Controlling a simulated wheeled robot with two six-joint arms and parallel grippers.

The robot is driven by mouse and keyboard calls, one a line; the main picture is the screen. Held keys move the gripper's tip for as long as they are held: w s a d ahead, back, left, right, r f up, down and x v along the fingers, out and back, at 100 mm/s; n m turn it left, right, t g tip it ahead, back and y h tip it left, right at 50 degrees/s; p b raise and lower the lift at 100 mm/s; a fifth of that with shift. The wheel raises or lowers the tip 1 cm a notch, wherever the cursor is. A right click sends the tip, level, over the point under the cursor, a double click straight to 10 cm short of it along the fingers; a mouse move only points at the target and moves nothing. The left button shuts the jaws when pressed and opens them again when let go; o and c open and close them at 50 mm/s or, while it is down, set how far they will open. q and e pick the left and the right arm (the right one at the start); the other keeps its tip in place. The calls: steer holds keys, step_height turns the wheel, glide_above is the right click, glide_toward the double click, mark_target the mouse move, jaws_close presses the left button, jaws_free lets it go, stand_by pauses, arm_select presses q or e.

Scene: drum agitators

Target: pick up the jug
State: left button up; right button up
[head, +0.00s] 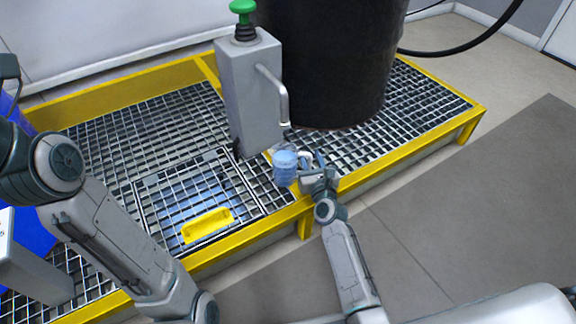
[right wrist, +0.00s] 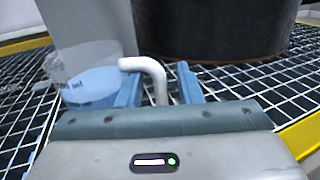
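The jug (head: 285,165) is clear with a blue lower part and a white handle. It stands near the yellow front edge of the grating, below the spout of the grey post. My right gripper (head: 312,160) is at its right side, at the handle. In the right wrist view the jug (right wrist: 88,85) is left of the fingers. Its bent white handle (right wrist: 158,78) passes between the two blue fingertips (right wrist: 160,88), with a gap visible on each side, so the gripper is open around it. My left arm shows at the left, but its fingers are not visible.
A grey post (head: 250,95) with a green knob (head: 243,8) and a bent spout (head: 273,85) rises behind the jug. A large black drum (head: 335,60) stands right of it. A yellow piece (head: 207,225) lies on the grating. Floor at right is clear.

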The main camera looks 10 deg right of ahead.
steer(key=shift+w, duration=0.35)
jaws_close()
steer(key=shift+r, duration=0.1)
stand_by(0.3)
